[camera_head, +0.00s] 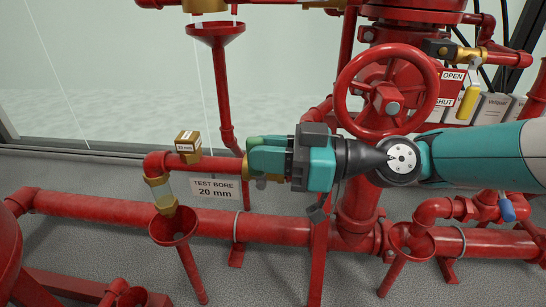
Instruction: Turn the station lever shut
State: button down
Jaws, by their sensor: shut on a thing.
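My gripper (262,155) is in the middle of the view, with its jaws pointing left. It is shut on a green-handled lever (254,140), of which only a little green shows at the jaws. The lever sits at the red test pipe (215,165), by a brass valve body (262,180) partly hidden under my gripper. The lever's full angle is hidden by the jaws. No label in view names the station lever.
A red handwheel (432,85) stands close behind my arm. A yellow lever (468,102) hangs by an OPEN/SHUT sign (449,90). A blue lever (507,208) is lower right. A sight glass (161,193) over a funnel (173,228) and a TEST BORE 20 mm sign (214,190) are left.

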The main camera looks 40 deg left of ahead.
jog(key=shift+d, duration=0.1)
jog(key=c, duration=1.1)
grip_release()
notch_tip(320, 180, up, 20)
jog(key=p, duration=0.6)
jog(key=shift+p, duration=0.4)
